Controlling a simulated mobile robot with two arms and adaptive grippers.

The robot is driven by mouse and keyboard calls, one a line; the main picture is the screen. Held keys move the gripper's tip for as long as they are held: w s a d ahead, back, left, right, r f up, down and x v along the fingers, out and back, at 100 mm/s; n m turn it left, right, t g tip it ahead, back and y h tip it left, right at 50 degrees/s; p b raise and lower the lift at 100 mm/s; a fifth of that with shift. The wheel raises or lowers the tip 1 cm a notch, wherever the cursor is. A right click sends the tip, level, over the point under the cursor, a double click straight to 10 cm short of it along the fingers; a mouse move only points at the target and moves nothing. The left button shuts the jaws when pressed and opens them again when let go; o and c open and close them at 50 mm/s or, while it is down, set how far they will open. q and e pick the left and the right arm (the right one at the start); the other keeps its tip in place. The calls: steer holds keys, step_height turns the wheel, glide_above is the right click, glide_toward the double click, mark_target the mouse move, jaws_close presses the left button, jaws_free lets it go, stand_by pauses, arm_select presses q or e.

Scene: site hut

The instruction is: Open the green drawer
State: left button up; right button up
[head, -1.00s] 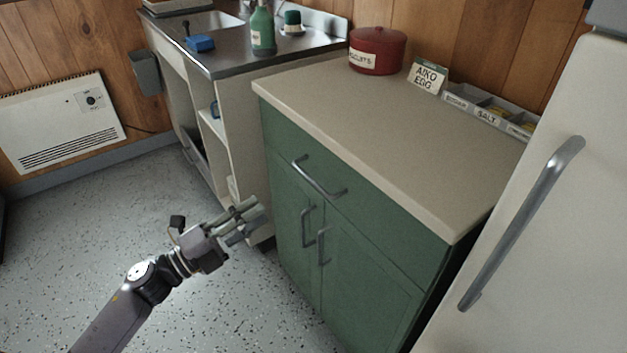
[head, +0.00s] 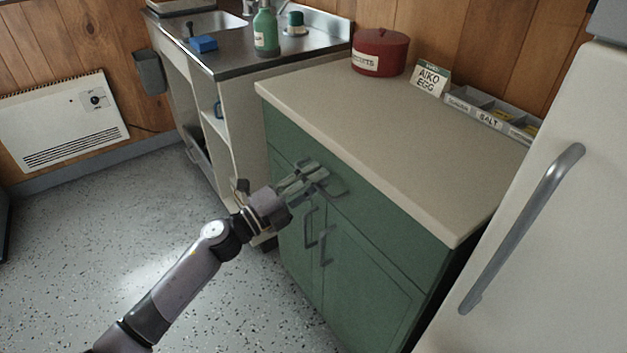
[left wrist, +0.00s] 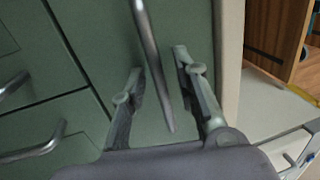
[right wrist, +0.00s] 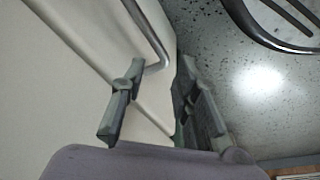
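The green drawer (head: 385,212) is the top front panel of the green cabinet, below the beige worktop. It looks shut. Its grey bar handle (head: 338,191) is partly hidden by my left gripper (head: 315,175). In the left wrist view the handle (left wrist: 150,50) runs between the two spread fingers of my left gripper (left wrist: 160,88), and the drawer front (left wrist: 105,45) lies behind them. The fingers are open and do not grip the bar. My right gripper (right wrist: 155,92) is open in the right wrist view, close to the white fridge door's handle (right wrist: 148,30), and is outside the head view.
Two green cabinet doors with handles (head: 325,247) sit below the drawer. The white fridge (head: 535,240) stands close on the right. A red pot (head: 380,58), a card (head: 431,78) and a divided tray (head: 488,122) stand along the worktop's back. The floor at left is clear.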

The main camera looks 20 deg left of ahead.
arm_select(q)
steer(key=shift+c, duration=0.4)
jaws_close()
stand_by(0.4)
